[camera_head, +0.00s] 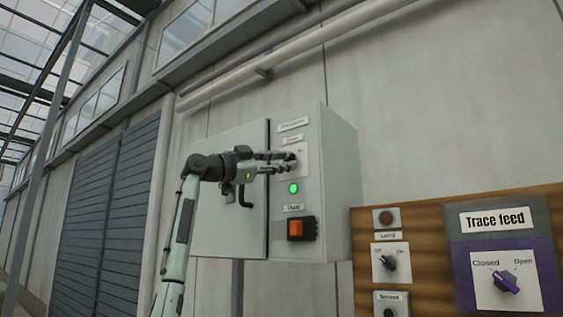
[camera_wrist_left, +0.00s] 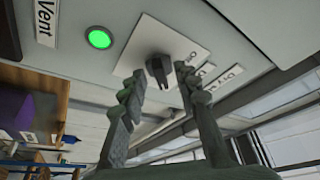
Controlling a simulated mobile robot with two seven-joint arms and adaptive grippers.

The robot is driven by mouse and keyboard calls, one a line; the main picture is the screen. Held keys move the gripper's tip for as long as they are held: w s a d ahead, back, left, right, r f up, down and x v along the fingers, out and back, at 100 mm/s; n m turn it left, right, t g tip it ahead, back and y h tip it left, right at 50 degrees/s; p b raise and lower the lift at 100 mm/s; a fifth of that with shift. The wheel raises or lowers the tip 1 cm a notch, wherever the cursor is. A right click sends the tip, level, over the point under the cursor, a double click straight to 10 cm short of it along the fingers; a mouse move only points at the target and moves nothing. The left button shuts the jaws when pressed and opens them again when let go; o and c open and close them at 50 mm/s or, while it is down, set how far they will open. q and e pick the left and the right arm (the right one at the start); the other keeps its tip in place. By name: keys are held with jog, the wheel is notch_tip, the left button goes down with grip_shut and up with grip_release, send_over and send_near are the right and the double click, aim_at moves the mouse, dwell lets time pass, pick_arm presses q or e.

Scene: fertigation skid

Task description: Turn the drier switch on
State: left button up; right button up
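The drier switch is a black rotary knob (camera_wrist_left: 158,68) on a white plate (camera_wrist_left: 165,42) in the left wrist view. In the head view its plate (camera_head: 301,149) is on the grey cabinet's front, mostly behind my left gripper (camera_head: 292,161). In the left wrist view my left gripper (camera_wrist_left: 160,79) has its two fingers apart, one on each side of the knob. A gap shows beside the knob; I cannot tell whether either fingertip touches it. My right gripper is in neither view.
Below the drier switch are a lit green lamp (camera_head: 293,188) and an orange switch (camera_head: 296,229) labelled Vent. The cabinet door (camera_head: 225,225) with a black handle is left of them. A wooden board (camera_head: 360,245) with knobs and a Trace feed panel (camera_head: 538,225) stands at right.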

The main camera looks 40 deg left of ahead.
pick_arm(q)
jog(key=v, duration=1.2)
jog(key=shift+f, duration=0.1)
